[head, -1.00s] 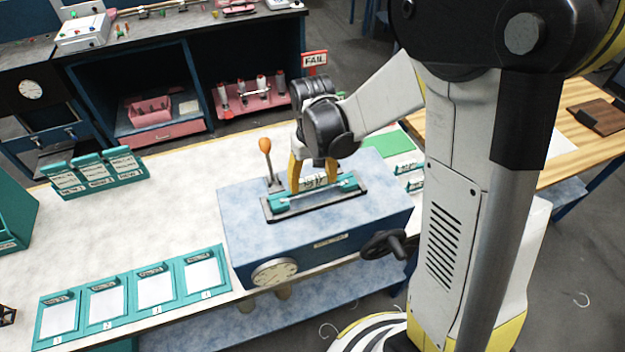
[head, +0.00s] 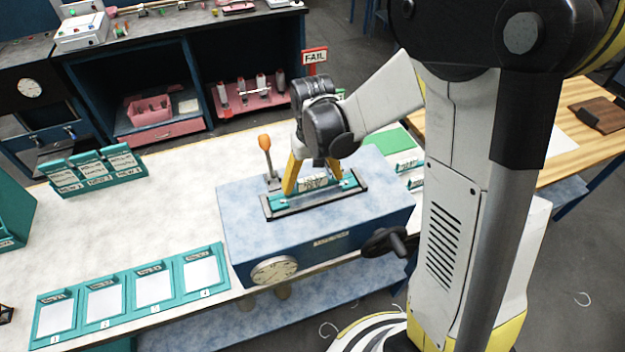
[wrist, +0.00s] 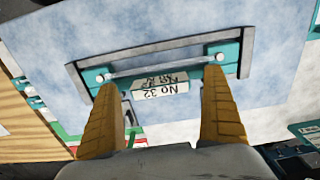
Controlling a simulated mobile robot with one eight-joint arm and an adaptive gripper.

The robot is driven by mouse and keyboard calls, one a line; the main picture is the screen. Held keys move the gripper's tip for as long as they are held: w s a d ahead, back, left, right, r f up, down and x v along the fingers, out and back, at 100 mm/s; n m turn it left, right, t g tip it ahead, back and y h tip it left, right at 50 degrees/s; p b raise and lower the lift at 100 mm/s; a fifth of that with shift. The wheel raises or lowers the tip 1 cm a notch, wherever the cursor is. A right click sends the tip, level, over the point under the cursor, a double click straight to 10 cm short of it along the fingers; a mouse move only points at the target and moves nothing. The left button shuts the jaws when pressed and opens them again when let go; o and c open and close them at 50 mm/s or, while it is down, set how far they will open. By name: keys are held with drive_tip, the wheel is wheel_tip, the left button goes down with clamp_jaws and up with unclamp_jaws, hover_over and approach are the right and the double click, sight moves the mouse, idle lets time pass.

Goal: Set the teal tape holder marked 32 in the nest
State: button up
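The teal tape holder (head: 313,184) with a white label lies inside the dark rectangular frame of the nest (head: 322,206) on top of the blue-grey machine. In the wrist view the label on the holder (wrist: 160,90) reads No 32 upside down, and the nest's dark rim (wrist: 150,47) runs around its far side and ends. A pale bar spans between two white knobs on the holder. My gripper (head: 313,187) is open, its yellow fingers standing apart either side of the label; it also shows in the wrist view (wrist: 160,80). I cannot tell whether the holder is fully flush.
An orange-knobbed lever (head: 265,145) stands close left of my gripper. A black crank (head: 388,242) juts from the machine's front. Numbered teal trays (head: 130,292) line the bench's front left. Other teal holders (head: 95,168) stand in a rack behind. The bench between is clear.

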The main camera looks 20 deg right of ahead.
sight(313, 179)
wheel_tip(313, 179, up, 12)
idle(0.6)
idle(1.3)
